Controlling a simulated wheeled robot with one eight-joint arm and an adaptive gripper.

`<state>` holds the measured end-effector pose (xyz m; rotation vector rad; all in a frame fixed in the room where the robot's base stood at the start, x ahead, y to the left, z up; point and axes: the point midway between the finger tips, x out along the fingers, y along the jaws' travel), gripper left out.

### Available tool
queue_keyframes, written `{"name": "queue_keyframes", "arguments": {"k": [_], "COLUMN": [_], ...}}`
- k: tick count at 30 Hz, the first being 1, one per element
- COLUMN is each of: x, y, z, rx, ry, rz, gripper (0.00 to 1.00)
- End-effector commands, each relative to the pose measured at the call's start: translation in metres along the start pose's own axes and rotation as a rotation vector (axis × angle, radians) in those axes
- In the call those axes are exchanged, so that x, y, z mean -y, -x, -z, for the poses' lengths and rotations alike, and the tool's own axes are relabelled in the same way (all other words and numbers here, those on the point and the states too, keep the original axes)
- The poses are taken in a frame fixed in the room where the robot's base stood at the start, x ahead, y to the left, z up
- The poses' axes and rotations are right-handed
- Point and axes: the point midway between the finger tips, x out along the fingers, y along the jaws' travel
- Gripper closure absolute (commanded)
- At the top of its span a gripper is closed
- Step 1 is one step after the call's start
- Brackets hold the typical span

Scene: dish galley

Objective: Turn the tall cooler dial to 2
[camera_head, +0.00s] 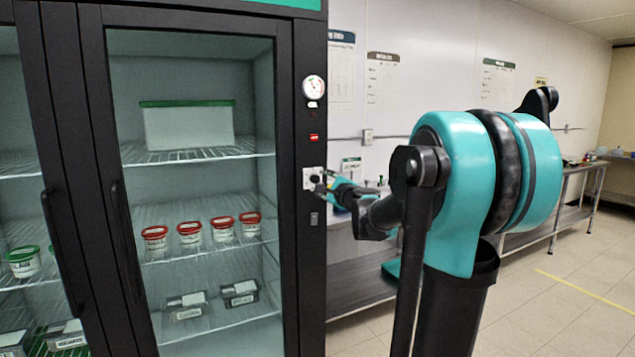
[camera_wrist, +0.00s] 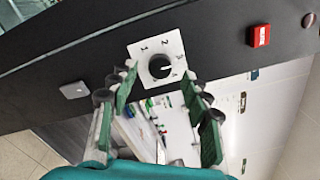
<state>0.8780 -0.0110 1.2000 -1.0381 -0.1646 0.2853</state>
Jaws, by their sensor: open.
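The tall cooler (camera_head: 308,250) has a dark frame and glass doors. Its dial is a round black knob (camera_wrist: 160,66) on a white square plate with small digits around it. The pointer's setting is too small to read surely. In the head view the dial plate (camera_head: 307,177) is on the right frame post, partly hidden by my gripper (camera_head: 325,181). In the wrist view my gripper (camera_wrist: 160,92) is open, its green-padded fingers on either side and short of the knob. Nothing is between the fingers, and I see no contact with the knob.
A round gauge (camera_head: 314,87) and a red switch (camera_head: 314,138) are above the dial on the same post. A small grey button (camera_head: 314,218) is below it. A steel table (camera_head: 360,285) stands right of the cooler. Open floor lies at the right.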

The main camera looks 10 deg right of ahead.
Motion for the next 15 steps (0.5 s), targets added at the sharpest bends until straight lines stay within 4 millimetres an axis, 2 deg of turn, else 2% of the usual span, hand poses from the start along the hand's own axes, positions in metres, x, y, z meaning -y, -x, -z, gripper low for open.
{"name": "queue_keyframes", "arguments": {"k": [6, 15], "x": [0.0, 0.0], "y": [-0.025, -0.032], "z": [0.0, 0.0], "rx": [0.0, 0.0], "ry": [0.0, 0.0], "rz": [0.0, 0.0], "gripper": [0.52, 0.52]}}
